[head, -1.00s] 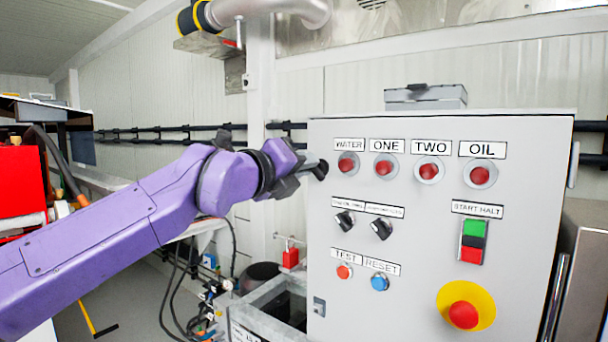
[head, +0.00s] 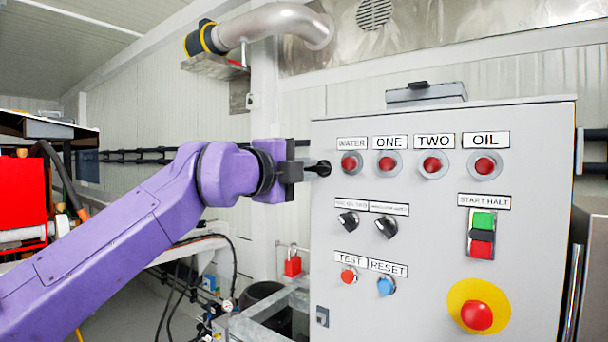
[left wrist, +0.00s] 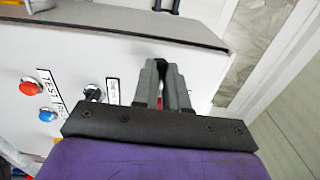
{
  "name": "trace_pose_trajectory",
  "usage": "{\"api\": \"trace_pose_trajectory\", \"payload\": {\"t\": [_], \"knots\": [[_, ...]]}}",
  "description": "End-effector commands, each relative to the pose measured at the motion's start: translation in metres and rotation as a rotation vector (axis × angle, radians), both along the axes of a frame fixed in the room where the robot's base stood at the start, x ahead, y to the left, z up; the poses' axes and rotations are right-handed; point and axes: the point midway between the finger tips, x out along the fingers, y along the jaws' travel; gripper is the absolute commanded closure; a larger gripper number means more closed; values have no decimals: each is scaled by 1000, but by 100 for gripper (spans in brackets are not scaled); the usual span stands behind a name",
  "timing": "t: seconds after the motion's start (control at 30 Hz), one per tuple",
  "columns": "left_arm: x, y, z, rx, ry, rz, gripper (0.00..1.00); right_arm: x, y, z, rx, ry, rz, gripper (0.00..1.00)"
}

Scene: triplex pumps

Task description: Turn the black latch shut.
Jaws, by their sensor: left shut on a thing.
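The black latch (head: 322,168) is on the upper left edge of the grey control cabinet (head: 420,270). My left gripper (head: 307,168) reaches it from the left in the head view, its fingers shut on the latch. In the left wrist view the two grey fingers (left wrist: 164,88) are close together, with a dark part just visible between their tips. The fingers hide most of the latch, so its exact angle is hard to tell. My right gripper is in neither view.
The cabinet front carries red lamps (head: 387,163), two black knobs (head: 386,226), a green and red switch (head: 482,233) and a red emergency button (head: 477,315) on yellow. A red padlock (head: 293,265) hangs left of the cabinet. A pipe (head: 275,27) runs overhead.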

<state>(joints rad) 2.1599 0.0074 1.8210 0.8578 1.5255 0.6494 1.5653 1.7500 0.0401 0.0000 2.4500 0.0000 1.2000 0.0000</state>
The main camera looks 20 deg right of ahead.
Motion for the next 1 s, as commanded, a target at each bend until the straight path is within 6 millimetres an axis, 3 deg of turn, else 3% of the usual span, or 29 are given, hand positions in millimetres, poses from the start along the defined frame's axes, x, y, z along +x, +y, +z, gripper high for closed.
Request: {"api": "trace_pose_trajectory", "payload": {"t": [0.6,0.63,0.7,1.0], "knots": [[0,0,0,-26,33,1,100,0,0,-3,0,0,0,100],[0,0,0,-25,32,1,81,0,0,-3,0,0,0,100],[0,0,0,-25,32,0,62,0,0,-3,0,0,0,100],[-1,2,-2,-24,31,1,62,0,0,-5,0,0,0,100]]}}
